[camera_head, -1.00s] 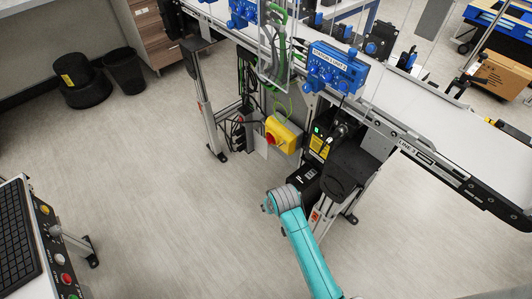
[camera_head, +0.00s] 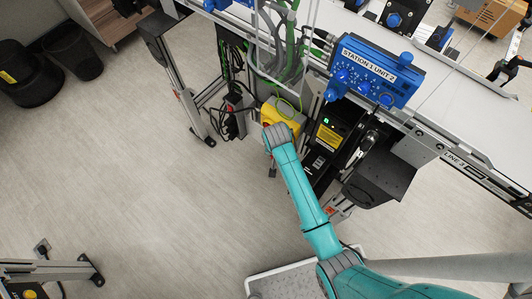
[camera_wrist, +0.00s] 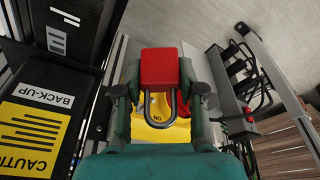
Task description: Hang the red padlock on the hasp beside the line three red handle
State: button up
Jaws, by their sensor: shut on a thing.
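My gripper (camera_wrist: 160,80) is shut on the red padlock (camera_wrist: 160,66) in the wrist view, one finger on each side of its body. The padlock's grey shackle (camera_wrist: 147,107) points toward the bottom of the picture. Behind it is the yellow switch box (camera_wrist: 150,132), with part of an "ON" marking showing. In the head view the yellow box (camera_head: 285,116) hangs under the conveyor, and my wrist overlaps its lower part. The red handle is mostly hidden behind the padlock and my arm. I cannot make out the hasp. The padlock is not distinguishable in the head view.
A black unit with a yellow caution label (camera_head: 329,138) stands right of the box; its "BACK-UP" label (camera_wrist: 48,95) shows at left in the wrist view. A power strip with cables (camera_head: 236,108) is left of the box. The conveyor leg (camera_head: 184,92) stands farther left. Open floor lies lower left.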

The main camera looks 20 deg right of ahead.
jog(key=shift+a+f+m+g+y, duration=0.7)
jog(key=shift+a+f+m+g, duration=0.85)
jog(key=shift+m, duration=1.75)
jog(key=w+d+f, duration=0.2)
jog(key=w+d, duration=0.4)
jog(key=d, duration=0.1)
jog(key=shift+w+f+t, duration=0.15)
jog(key=shift+t, duration=0.1)
jog(key=o, duration=1.3)
jog(key=shift+c, duration=0.2)
